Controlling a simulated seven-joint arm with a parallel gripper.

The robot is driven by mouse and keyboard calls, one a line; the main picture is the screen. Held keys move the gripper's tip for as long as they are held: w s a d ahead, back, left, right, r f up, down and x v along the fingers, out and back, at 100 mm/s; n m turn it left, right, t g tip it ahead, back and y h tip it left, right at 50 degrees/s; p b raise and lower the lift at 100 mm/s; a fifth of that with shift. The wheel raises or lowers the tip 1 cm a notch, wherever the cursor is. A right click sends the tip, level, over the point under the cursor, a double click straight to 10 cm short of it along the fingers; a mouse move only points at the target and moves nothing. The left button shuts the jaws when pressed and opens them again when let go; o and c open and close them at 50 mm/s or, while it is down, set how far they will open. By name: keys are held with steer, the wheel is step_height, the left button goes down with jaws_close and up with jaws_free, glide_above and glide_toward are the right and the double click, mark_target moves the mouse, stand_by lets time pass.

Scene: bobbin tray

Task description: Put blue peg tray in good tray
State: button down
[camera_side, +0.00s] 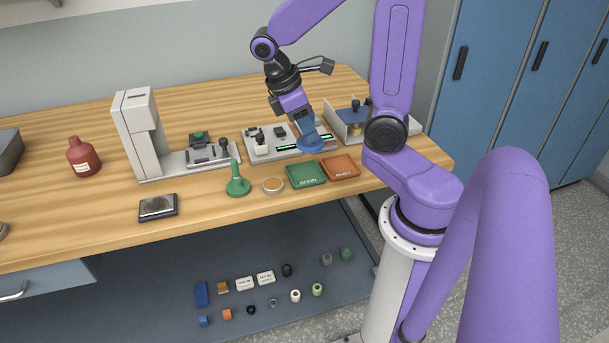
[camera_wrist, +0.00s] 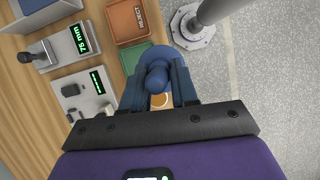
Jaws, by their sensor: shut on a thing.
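My gripper (camera_side: 308,130) is shut on the blue peg tray, a round blue base (camera_side: 312,146) with an upright rounded peg. In the wrist view the peg (camera_wrist: 158,76) sits between the two fingers (camera_wrist: 158,88). The blue peg tray is just behind the good tray in the side view, near the front of a grey instrument; its exact height is hard to tell. The good tray (camera_side: 306,179) is a shallow green tray near the bench's front edge and looks empty. In the wrist view part of the good tray (camera_wrist: 132,58) shows beyond the blue base.
The orange reject tray (camera_side: 340,168) is right beside the good tray. Grey instruments (camera_side: 262,143) stand behind.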

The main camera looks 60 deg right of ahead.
steer(key=s+m+g+y, duration=0.1)
steer(key=s+m+y, duration=0.2)
steer(key=s+m, duration=0.55)
steer(key=shift+n, duration=0.25)
steer(key=w+d+f, duration=0.1)
steer(key=w, duration=0.1)
steer(key=w+d+f, duration=0.1)
steer(key=w+f, duration=0.1)
steer(key=w, duration=0.1)
steer(key=w+d+f, duration=0.1)
steer(key=w, duration=0.1)
steer(key=shift+w+d+f, duration=0.1)
steer(key=shift+w+f, duration=0.05)
steer(key=shift+w, duration=0.1)
glide_above(310, 177)
steer(key=w, duration=0.2)
step_height(310, 177, down, 5)
steer(key=shift+s+f, duration=0.15)
steer(key=shift+w+f, duration=0.3)
steer(key=shift+f, duration=1.55)
steer(key=shift+f, duration=0.15)
steer(key=c, duration=0.9)
jaws_free()
steer(key=shift+o, duration=0.2)
